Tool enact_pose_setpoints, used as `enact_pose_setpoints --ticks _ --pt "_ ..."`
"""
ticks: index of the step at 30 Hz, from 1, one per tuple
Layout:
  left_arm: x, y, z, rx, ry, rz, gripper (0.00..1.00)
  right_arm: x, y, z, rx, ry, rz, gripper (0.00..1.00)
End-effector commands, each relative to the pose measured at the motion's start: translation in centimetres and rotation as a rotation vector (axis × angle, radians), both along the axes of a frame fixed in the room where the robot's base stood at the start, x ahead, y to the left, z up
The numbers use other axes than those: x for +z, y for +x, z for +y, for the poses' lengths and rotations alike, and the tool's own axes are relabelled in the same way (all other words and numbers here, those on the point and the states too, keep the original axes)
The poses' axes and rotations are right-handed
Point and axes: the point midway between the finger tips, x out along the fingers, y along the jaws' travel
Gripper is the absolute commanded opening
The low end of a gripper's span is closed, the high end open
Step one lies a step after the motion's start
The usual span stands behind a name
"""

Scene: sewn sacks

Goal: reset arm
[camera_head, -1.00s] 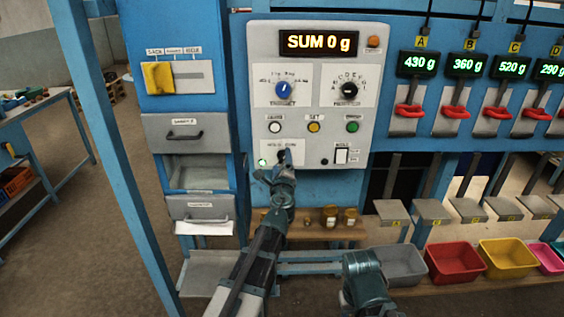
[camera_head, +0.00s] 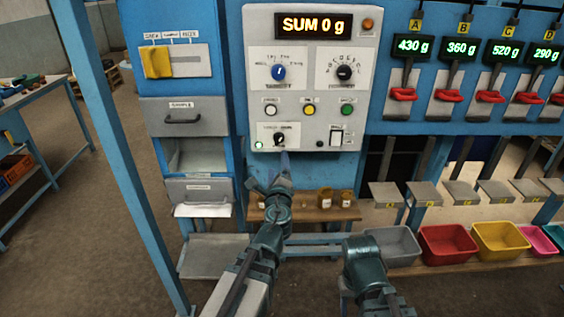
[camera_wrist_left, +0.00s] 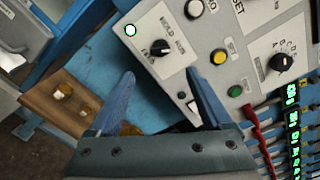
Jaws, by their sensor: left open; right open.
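My left gripper (camera_head: 284,162) is just below the lower knob (camera_head: 279,140) of the grey control panel (camera_head: 335,88). In the left wrist view its two blue fingers (camera_wrist_left: 160,78) are spread apart with nothing between them. The same black knob (camera_wrist_left: 159,48), by a HOLD label, lies beyond the fingertips, apart from them. The panel display (camera_head: 313,25) reads SUM 0 g.
Blue frame posts and drawers (camera_head: 185,119) stand left of the panel. A wooden shelf (camera_head: 305,208) with small jars is below it. Coloured bins (camera_head: 448,244) and weighing stations with red handles (camera_head: 403,94) are at right.

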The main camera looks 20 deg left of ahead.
Motion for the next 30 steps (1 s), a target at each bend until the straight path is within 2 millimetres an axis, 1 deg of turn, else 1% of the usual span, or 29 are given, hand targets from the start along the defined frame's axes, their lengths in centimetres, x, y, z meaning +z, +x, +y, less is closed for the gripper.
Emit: enact_pose_setpoints --ticks 2,5,8,9,11,12,14,15,17,18,21,24,27,30 --pt "-0.2 -0.2 0.1 0.02 -0.04 -0.001 0.82 0.0 0.0 0.0 0.0 0.0 0.0 0.5" --pt "-1.4 -0.9 0.6 0.096 -0.19 0.001 0.82 0.0 0.0 0.0 0.0 0.0 0.0 0.5" --pt "-4.4 -2.6 0.9 0.237 -0.445 0.031 0.82 0.0 0.0 0.0 0.0 0.0 0.0 0.5" --pt "-6.0 -3.6 0.7 0.303 -0.558 0.055 0.82 0.0 0.0 0.0 0.0 0.0 0.0 0.5" --pt "-8.8 -5.3 0.0 0.411 -0.722 0.106 0.82 0.0 0.0 0.0 0.0 0.0 0.0 0.5" --pt "-10.8 -6.7 -0.8 0.485 -0.824 0.15 0.82 0.0 0.0 0.0 0.0 0.0 0.0 0.5" --pt "-13.6 -9.0 -2.4 0.599 -0.964 0.228 0.82 0.0 0.0 0.0 0.0 0.0 0.0 0.5" --pt "-15.4 -10.7 -3.7 0.676 -1.047 0.286 0.82 0.0 0.0 0.0 0.0 0.0 0.0 0.5" --pt "-17.6 -13.4 -5.9 0.787 -1.149 0.378 0.82 0.0 0.0 0.0 0.0 0.0 0.0 0.5" --pt "-18.8 -15.1 -7.3 0.853 -1.203 0.44 0.82 0.0 0.0 0.0 0.0 0.0 0.0 0.5" --pt "-20.7 -19.0 -10.6 0.996 -1.289 0.582 0.82 0.0 0.0 0.0 0.0 0.0 0.0 0.5" --pt "-21.5 -22.1 -13.1 1.099 -1.331 0.696 0.82 0.0 0.0 0.0 0.0 0.0 0.0 0.5" --pt "-21.8 -24.0 -14.6 1.163 -1.348 0.77 0.82 0.0 0.0 0.0 0.0 0.0 0.0 0.5" --pt "-21.8 -24.9 -15.3 1.193 -1.353 0.806 0.82 0.0 0.0 0.0 0.0 0.0 0.0 0.5"
